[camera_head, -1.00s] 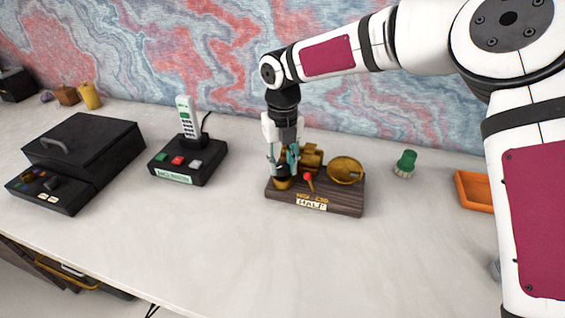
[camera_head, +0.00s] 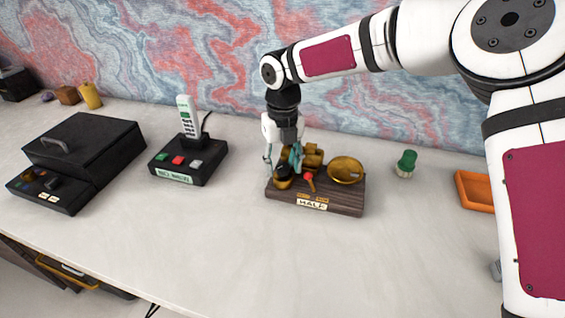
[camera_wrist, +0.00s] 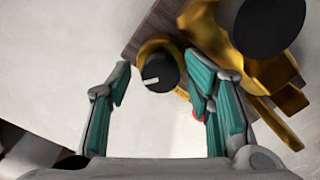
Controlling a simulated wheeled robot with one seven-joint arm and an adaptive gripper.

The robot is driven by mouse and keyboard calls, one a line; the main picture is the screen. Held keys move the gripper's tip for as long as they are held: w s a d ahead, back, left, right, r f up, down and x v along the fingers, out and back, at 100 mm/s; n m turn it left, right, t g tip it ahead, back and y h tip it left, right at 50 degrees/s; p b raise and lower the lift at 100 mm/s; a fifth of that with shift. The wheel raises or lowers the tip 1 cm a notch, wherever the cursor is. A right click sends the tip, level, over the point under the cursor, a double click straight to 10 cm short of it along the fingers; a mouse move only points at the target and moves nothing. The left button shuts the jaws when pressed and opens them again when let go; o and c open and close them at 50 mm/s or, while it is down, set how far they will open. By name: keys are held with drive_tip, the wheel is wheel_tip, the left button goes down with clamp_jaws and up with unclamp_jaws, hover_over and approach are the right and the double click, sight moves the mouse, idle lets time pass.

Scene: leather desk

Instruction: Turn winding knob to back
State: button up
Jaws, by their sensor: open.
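The winding knob (camera_head: 283,170) is a round black knob over a brass cup at the left end of a brown wooden base (camera_head: 340,205). The base has brass parts, a small red-tipped lever (camera_head: 309,178) and a label reading "HALF" (camera_head: 312,204). In the wrist view the knob (camera_wrist: 160,76) shows a short white mark. My gripper (camera_head: 281,166) points down over the knob with its teal-padded fingers spread. In the wrist view my gripper (camera_wrist: 156,66) has one finger on each side of the knob, with a clear gap on the left.
A brass dish (camera_head: 346,170) stands at the base's right. A black box (camera_head: 85,150) and a phone on a black button stand (camera_head: 187,163) are to the left. A green knob-like piece (camera_head: 406,162) and an orange tray (camera_head: 474,190) are to the right. The front desk is clear.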

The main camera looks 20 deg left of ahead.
sight(283, 166)
drive_tip(key=shift+w+r, duration=0.15)
drive_tip(key=shift+r, duration=3.85)
drive_tip(key=c, duration=0.3)
wheel_tip(283, 166, up, 5)
drive_tip(key=m+p, duration=1.2)
drive_tip(key=m, duration=1.8)
wheel_tip(283, 166, down, 13)
drive_tip(key=shift+f+p, duration=0.1)
drive_tip(key=shift+p, duration=0.95)
